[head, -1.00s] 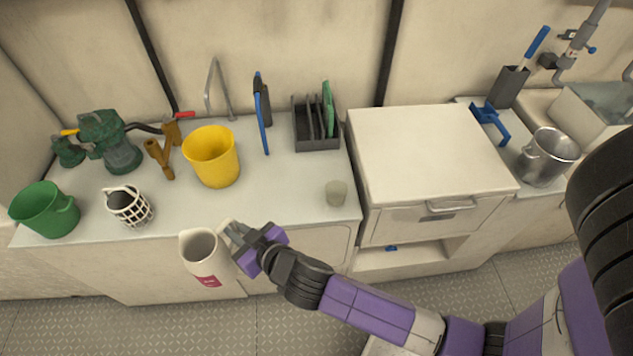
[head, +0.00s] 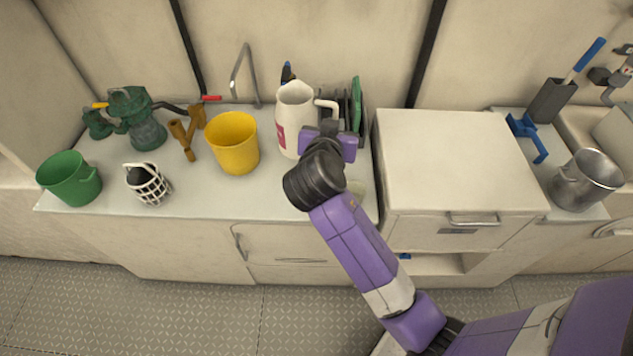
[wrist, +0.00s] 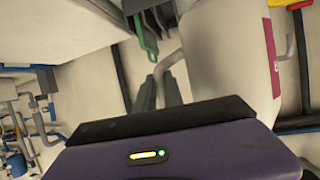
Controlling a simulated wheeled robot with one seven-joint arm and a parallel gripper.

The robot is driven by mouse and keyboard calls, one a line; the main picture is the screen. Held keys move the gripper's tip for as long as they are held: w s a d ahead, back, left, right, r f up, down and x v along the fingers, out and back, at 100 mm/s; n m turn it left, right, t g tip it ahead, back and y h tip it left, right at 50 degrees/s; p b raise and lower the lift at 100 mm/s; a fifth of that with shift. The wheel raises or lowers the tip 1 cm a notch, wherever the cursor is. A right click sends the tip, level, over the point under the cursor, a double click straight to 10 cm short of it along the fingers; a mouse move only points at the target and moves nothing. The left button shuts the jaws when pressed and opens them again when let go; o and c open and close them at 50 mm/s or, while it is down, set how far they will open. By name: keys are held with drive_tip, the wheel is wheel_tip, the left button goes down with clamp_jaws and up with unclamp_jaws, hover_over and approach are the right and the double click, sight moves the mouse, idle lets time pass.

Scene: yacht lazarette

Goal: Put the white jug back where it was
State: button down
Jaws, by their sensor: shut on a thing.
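The white jug (head: 295,112), with a magenta label, is upright at the back of the counter, just right of the yellow bucket. I cannot tell whether its base touches the counter. My gripper (head: 330,132) is on the jug's right side, shut on its handle. In the wrist view the jug's wall (wrist: 215,55) fills the upper right, and the handle runs down between my fingers (wrist: 165,88). My gripper hides the lower right of the jug.
The yellow bucket (head: 232,145) stands close to the jug's left. A rack with a green board (head: 356,100) is close behind the gripper. Counter is free in front of the bucket.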

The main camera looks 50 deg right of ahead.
wheel_tip(320, 180, down, 18)
drive_tip(key=shift+a+f, duration=0.1)
drive_tip(key=shift+f, duration=0.05)
idle(0.3)
drive_tip(key=shift+f+b, duration=0.15)
drive_tip(key=shift+b, duration=0.3)
drive_tip(key=c, duration=1.5)
unclamp_jaws()
drive_tip(key=shift+o, duration=0.2)
